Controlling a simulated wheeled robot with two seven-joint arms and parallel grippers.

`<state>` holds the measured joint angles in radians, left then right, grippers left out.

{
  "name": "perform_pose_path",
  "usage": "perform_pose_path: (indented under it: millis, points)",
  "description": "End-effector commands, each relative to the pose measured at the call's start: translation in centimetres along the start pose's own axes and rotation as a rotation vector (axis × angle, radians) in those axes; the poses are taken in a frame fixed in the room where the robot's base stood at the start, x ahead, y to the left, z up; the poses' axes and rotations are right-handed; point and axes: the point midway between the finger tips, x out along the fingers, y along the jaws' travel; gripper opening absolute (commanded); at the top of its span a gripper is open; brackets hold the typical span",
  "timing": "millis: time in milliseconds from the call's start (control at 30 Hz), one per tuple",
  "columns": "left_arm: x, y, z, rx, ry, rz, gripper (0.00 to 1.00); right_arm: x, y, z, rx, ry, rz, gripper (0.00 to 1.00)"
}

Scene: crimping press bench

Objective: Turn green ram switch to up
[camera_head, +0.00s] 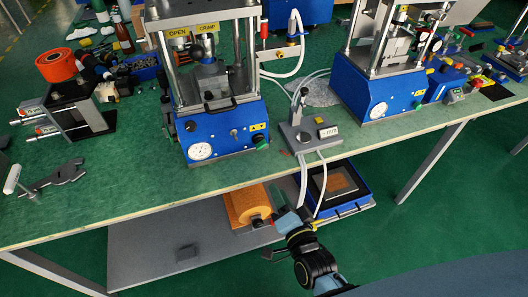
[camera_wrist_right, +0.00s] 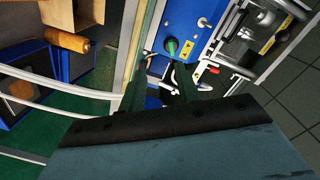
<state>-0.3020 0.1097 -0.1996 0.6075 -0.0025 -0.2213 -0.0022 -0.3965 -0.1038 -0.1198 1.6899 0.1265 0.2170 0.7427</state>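The green ram switch (camera_head: 260,141) is a small green knob at the lower right of the blue front panel (camera_head: 225,140) of the middle press, below a yellow label. In the right wrist view the switch (camera_wrist_right: 171,46) shows on the blue panel, ahead of the fingers. Its exact setting is too small to tell. My right gripper (camera_head: 268,217) is below the bench edge, in front of the lower shelf and well apart from the switch. In the right wrist view its two dark fingers (camera_wrist_right: 159,88) are spread with a gap between them. My left gripper is not in view.
A grey stand (camera_head: 310,133) with white hoses is right of the press. A second blue press (camera_head: 378,92) stands further right. The bench front edge lies between my right gripper and the panel.

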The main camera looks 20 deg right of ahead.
Motion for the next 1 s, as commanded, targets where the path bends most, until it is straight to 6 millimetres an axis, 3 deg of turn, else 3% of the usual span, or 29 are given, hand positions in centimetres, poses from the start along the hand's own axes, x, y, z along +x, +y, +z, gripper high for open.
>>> perform_pose_path:
  millis: [100, 200, 700, 1000]
  points:
    - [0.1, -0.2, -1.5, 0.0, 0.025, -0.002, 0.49, 0.4, -1.5, -1.4, 0.04, 0.042, -0.036, 0.33]
    - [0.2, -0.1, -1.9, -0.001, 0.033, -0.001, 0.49, 1.3, -1.8, -1.6, 0.045, 0.048, -0.042, 0.33]
    - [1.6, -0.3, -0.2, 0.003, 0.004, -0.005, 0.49, 11.0, -2.0, -1.9, 0.042, 0.045, -0.039, 0.33]
    - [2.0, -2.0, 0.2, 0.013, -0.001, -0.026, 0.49, 13.5, -2.0, -2.0, 0.042, 0.044, -0.036, 0.33]
